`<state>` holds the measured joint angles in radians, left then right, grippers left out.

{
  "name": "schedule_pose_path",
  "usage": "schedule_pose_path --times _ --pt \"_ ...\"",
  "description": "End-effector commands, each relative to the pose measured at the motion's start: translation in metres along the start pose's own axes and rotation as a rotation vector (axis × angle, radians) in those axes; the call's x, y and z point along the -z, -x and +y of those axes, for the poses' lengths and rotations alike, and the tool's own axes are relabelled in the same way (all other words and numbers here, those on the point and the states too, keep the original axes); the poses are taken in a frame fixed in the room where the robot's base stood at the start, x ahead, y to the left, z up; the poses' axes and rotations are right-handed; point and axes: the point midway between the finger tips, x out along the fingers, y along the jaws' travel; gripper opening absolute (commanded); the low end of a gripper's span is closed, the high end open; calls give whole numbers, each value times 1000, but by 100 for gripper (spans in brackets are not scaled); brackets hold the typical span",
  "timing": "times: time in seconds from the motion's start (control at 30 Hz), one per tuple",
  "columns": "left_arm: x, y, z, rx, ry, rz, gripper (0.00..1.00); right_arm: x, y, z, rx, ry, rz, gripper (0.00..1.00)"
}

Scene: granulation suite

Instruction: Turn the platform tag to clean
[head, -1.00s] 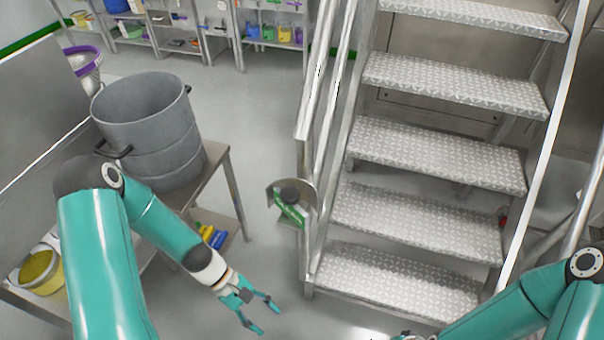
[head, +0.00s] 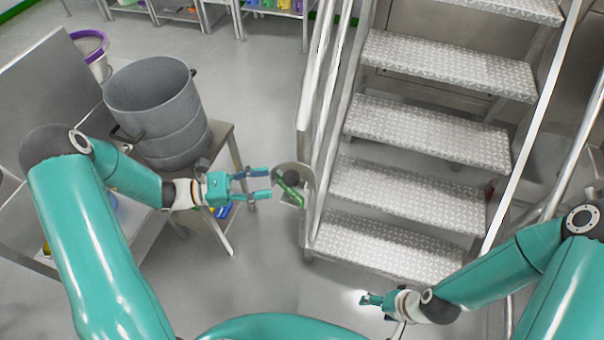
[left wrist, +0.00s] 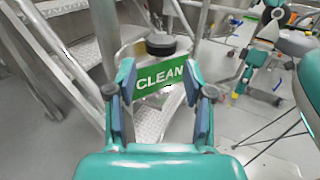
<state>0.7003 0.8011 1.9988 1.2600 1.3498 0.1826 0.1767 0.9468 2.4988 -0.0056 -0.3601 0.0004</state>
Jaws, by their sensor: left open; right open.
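The platform tag (head: 281,197) is a rounded plate on the stair rail post, with a dark round knob (head: 292,178) and a green strip. In the left wrist view, the green strip (left wrist: 160,79) reads CLEAN, tilted slightly up to the right, with the knob (left wrist: 160,44) above it. My left gripper (head: 268,183) is open and empty, its fingertips just left of the tag in the head view. In the left wrist view its fingers stand either side of the strip; contact cannot be told. My right gripper (head: 372,299) is low in front of the stairs, apart from the tag.
The metal stairs (head: 430,135) and their handrails (head: 325,90) rise just right of the tag. A grey drum (head: 155,100) stands on a steel table (head: 225,140) behind my left arm. The floor (head: 270,270) below the tag is clear.

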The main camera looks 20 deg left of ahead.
Motion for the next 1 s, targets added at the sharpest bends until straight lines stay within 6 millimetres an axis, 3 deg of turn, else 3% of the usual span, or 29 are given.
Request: schedule_pose_path --times 0.2,0.4,0.6,0.9,1.0 --pt "-2 -49 -2 6 3 0 52 0 10 -4 0 0 0 70" --pt "-1 -81 -1 5 0 1 52 0 15 -6 0 0 0 70" --pt "0 -95 -1 1 0 1 52 0 17 -6 0 0 0 70" --pt "0 -96 0 0 0 2 52 0 17 -6 0 0 0 70" --pt "0 -96 0 0 0 2 37 0 17 -6 0 0 0 70"
